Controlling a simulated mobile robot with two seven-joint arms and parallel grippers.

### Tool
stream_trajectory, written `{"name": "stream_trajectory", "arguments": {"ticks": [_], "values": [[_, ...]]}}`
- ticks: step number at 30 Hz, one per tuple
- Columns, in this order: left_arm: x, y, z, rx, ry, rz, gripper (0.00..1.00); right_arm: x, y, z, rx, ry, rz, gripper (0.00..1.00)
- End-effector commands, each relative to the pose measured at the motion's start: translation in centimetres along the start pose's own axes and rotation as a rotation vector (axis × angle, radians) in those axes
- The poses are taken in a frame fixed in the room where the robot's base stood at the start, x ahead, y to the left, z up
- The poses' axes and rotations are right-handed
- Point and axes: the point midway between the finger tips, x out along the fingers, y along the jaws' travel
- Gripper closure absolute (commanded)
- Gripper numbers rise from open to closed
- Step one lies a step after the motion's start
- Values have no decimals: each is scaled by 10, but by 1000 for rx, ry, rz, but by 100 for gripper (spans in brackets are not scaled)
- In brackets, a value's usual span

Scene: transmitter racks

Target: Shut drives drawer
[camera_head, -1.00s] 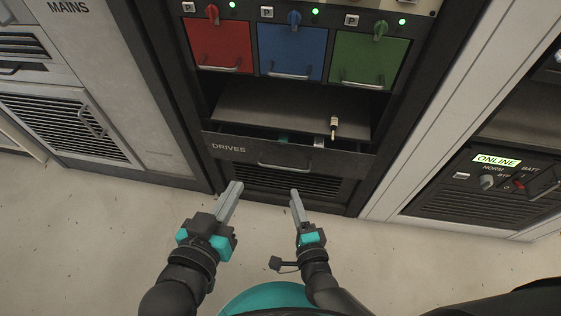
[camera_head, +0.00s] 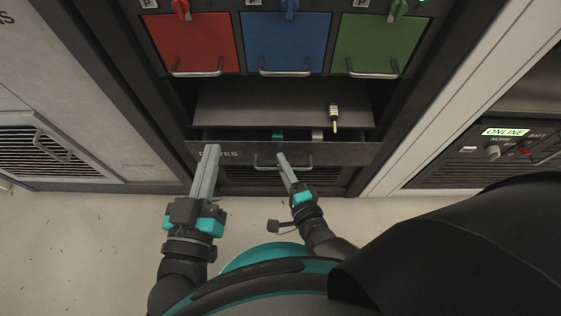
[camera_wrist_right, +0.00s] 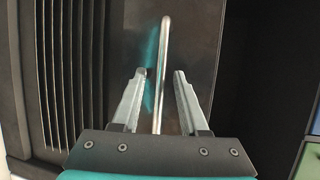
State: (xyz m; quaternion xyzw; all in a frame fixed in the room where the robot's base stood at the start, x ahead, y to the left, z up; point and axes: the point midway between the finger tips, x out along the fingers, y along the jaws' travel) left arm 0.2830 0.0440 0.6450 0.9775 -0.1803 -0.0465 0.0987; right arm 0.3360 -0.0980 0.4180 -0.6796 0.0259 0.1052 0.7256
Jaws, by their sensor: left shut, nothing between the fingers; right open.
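The dark DRIVES drawer (camera_head: 345,153) stands partly pulled out under a shelf in the middle rack, with its inside showing along the top edge. Its label is partly covered by my left gripper (camera_head: 208,149), which is shut and empty at the left part of the drawer front. I cannot tell whether it touches. My right gripper (camera_head: 282,157) is at the drawer's bar handle (camera_head: 262,164). In the right wrist view, my right gripper (camera_wrist_right: 163,72) is open, with the handle (camera_wrist_right: 165,45) running between its fingers and no clear grip on it.
Red (camera_head: 192,45), blue (camera_head: 287,40) and green (camera_head: 373,45) handled drawers sit above. A small pin-like item (camera_head: 333,117) is on the shelf (camera_head: 260,104). A teal item (camera_head: 277,134) shows inside the drawer. Other cabinets flank the rack; floor (camera_head: 85,230) is clear at left.

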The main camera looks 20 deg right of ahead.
Motion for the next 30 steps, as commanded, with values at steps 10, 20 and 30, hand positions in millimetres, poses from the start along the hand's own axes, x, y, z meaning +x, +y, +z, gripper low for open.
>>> {"name": "stream_trajectory", "arguments": {"ticks": [10, 20, 30], "values": [[0, 0, 0, 0, -1, 0, 100, 0, 0, 0, 0, 0, 0, 80], [0, 0, 1, 0, -2, 0, 100, 0, 0, 0, 0, 0, 0, 100], [0, 0, 0, 0, -2, 0, 100, 0, 0, 0, 0, 0, 0, 100]]}}
